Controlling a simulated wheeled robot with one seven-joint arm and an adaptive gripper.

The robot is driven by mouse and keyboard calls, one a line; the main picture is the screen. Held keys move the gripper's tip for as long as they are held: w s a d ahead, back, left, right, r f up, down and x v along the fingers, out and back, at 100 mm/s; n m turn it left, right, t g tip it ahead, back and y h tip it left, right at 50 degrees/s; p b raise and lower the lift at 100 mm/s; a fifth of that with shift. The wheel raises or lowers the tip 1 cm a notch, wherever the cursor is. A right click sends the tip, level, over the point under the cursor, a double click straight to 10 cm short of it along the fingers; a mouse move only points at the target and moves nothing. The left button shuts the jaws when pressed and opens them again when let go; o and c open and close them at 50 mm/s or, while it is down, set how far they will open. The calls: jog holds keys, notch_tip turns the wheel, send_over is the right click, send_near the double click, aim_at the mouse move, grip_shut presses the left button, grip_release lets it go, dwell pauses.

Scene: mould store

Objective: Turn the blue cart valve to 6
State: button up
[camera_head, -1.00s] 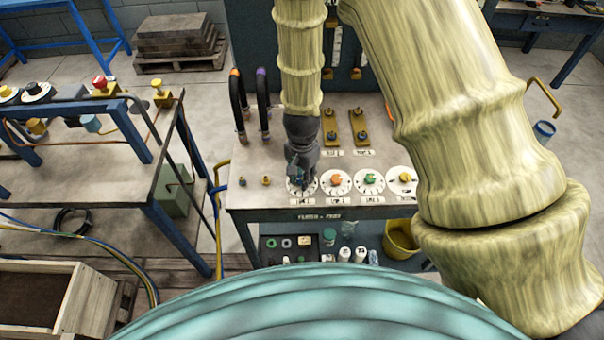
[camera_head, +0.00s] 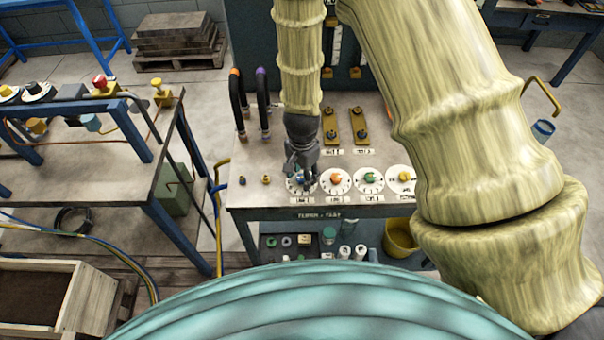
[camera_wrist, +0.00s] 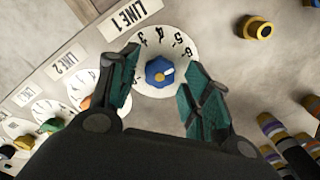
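The blue valve knob (camera_wrist: 159,74) sits in the middle of a round white dial (camera_wrist: 150,52) labelled LINE 1. In the wrist view the numbers 3 to 6 show along the dial's upper edge. The fingers hide parts of the dial's left and right sides. In the head view my gripper (camera_head: 301,173) is over the leftmost dial.
Orange (camera_head: 336,178), green (camera_head: 369,177) and yellow (camera_head: 403,177) knobs on similar dials stand in a row to the right. A brass fitting (camera_head: 266,180) is to the left. Upright black hoses (camera_head: 263,105) rise behind it at the cart's back left.

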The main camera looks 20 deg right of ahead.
aim_at(302, 177)
jog(key=shift+r, duration=0.1)
notch_tip(302, 177, up, 12)
dwell(1.0)
jog(key=shift+s, duration=0.1)
dwell(0.4)
